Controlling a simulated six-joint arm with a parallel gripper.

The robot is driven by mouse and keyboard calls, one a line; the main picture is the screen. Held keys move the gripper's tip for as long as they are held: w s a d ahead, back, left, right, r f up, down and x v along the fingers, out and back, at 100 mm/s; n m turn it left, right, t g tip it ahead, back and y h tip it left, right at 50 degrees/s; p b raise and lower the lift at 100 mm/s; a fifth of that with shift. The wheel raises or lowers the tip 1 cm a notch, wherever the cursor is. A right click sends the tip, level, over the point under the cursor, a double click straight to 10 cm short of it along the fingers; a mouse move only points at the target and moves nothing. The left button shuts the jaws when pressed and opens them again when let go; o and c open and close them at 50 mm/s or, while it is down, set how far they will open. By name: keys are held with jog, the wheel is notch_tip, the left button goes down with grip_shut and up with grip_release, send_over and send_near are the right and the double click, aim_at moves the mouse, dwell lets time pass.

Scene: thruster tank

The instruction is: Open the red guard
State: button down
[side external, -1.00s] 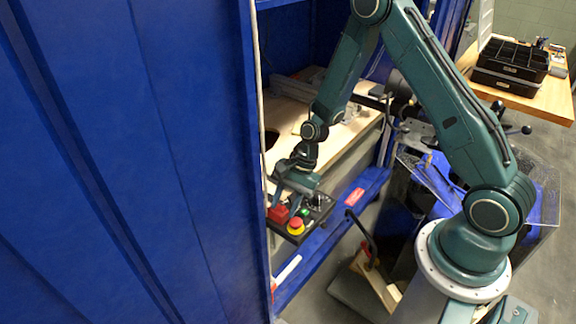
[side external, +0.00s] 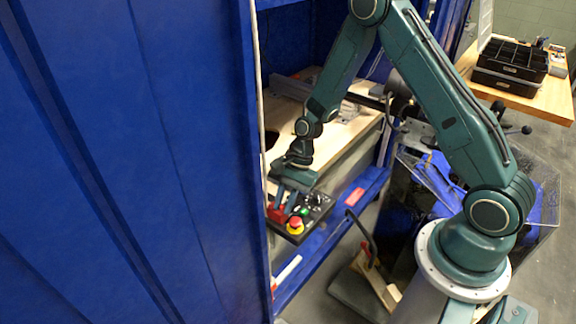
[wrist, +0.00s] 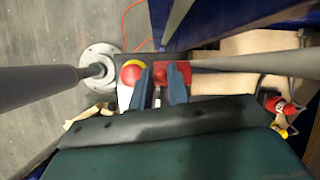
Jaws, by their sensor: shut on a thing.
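The red guard (side external: 275,214) sits on the dark control panel (side external: 318,212), at its left end in the side view. It also shows as a red block (wrist: 185,68) in the wrist view, partly hidden by a finger. My gripper (side external: 284,208) points down at the panel, with its blue-grey fingers at the guard. In the wrist view, my gripper (wrist: 159,80) has its two fingers a little apart, shut on the red guard. The exact contact is hidden. The guard's lid angle is too small to tell.
A red mushroom button on a yellow base (side external: 295,225) stands close beside the fingers. A green button (side external: 305,211) and dark knobs are to its right. The blue cabinet wall (side external: 253,150) rises close on the left. A wooden board (side external: 340,135) lies behind.

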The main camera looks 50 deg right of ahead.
jog(key=shift+w+r, duration=0.25)
jog(key=shift+w, duration=0.2)
jog(key=shift+g, duration=0.3)
jog(key=c, duration=1.4)
grip_release()
jog(key=shift+s, duration=0.1)
jog(key=v, duration=1.3)
jog(key=shift+d+r, duration=0.2)
jog(key=shift+r, duration=0.15)
jog(key=shift+r, duration=0.1)
